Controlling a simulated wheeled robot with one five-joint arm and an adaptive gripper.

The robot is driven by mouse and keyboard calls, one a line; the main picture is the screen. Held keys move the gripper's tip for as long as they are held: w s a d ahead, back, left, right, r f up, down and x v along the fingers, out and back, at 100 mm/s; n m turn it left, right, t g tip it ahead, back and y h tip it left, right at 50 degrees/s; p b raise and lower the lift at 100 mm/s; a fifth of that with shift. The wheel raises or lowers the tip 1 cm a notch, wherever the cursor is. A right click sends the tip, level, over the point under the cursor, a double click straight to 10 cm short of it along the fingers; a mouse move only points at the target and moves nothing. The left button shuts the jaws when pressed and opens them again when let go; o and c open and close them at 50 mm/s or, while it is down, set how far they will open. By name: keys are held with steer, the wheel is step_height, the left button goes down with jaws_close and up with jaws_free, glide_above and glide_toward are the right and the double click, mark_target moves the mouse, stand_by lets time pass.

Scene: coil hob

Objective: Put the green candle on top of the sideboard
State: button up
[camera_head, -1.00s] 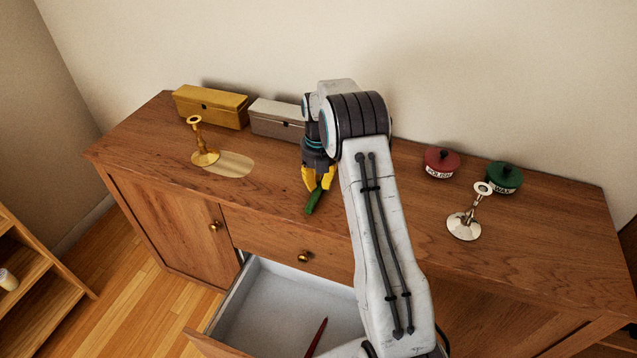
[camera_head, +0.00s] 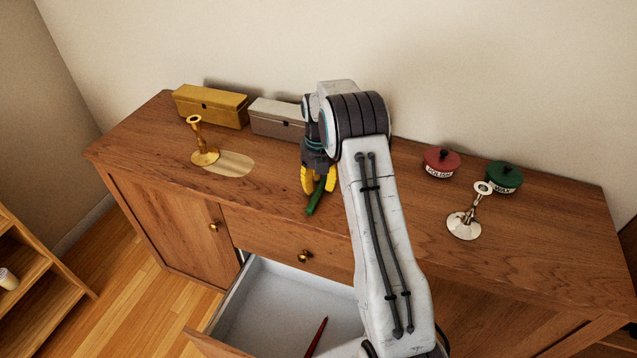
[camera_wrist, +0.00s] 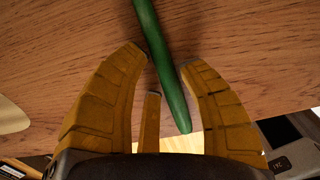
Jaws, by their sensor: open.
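The green candle (camera_head: 315,197) lies on the sideboard top (camera_head: 270,190), near its front edge. It also shows in the wrist view (camera_wrist: 168,62), running between and past my fingertips. My gripper (camera_head: 318,188) points down over the candle's back end, with its yellow fingers on either side of it. In the wrist view my gripper (camera_wrist: 165,75) is open, with gaps between the candle and the fingers. My arm hides part of the sideboard top behind and to the right.
A brass candlestick (camera_head: 202,145), a yellow box (camera_head: 210,107) and a pale box (camera_head: 277,121) stand at left. A red tin (camera_head: 441,163), a green tin (camera_head: 503,178) and a silver candlestick (camera_head: 467,221) stand at right. Below, an open drawer (camera_head: 270,300) holds a red candle (camera_head: 317,338).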

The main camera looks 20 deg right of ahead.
mark_target(319, 186)
step_height(319, 186, up, 12)
steer(key=s+a+r+m, duration=0.4)
steer(key=s+r+m, duration=0.2)
steer(key=r, duration=0.1)
steer(key=s+a+m+t, duration=0.1)
steer(key=s+a+m, duration=0.2)
steer(key=s+m, duration=0.7)
steer(key=s+a+m+t, duration=0.2)
steer(key=s+a+m, duration=0.2)
steer(key=s+m, duration=0.6)
steer(key=s, duration=0.7)
steer(key=shift+a+m, duration=0.25)
steer(key=shift+m, duration=0.15)
